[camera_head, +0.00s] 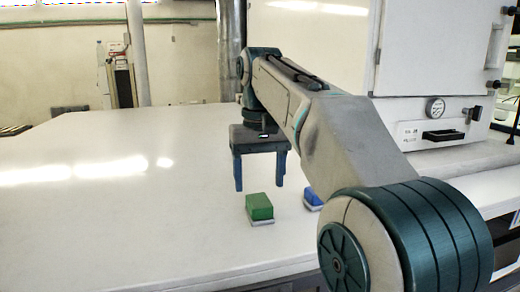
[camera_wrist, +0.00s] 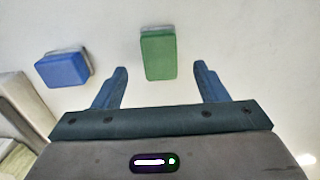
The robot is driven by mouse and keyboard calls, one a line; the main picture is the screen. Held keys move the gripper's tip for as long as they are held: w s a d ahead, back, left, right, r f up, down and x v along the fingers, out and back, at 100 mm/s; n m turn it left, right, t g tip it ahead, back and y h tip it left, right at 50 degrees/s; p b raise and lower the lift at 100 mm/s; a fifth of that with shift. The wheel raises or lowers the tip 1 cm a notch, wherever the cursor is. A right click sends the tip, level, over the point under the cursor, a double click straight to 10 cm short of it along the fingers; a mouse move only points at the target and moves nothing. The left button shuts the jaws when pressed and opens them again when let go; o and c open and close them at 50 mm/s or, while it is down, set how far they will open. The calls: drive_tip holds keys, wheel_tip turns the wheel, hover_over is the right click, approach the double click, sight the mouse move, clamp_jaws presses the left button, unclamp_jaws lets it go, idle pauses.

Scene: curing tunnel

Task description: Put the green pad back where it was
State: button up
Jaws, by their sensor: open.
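The green pad (camera_head: 259,206) is a small block with a pale base, lying on the white table in the head view. It also shows in the wrist view (camera_wrist: 158,55), ahead of the fingertips and between their lines. My gripper (camera_head: 259,187) is open and empty, pointing down above the table, a little behind and above the green pad. In the wrist view its two blue fingers (camera_wrist: 162,80) are spread wide, and neither touches the pad.
A blue pad (camera_wrist: 64,69) lies left of the green one in the wrist view. In the head view (camera_head: 314,198) my arm partly hides it. A white cabinet (camera_head: 440,50) with a gauge stands at the right. The white table (camera_head: 100,220) is clear on the left.

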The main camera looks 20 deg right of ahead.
sight(260, 201)
wheel_tip(260, 201, up, 6)
drive_tip(key=shift+p, duration=0.5)
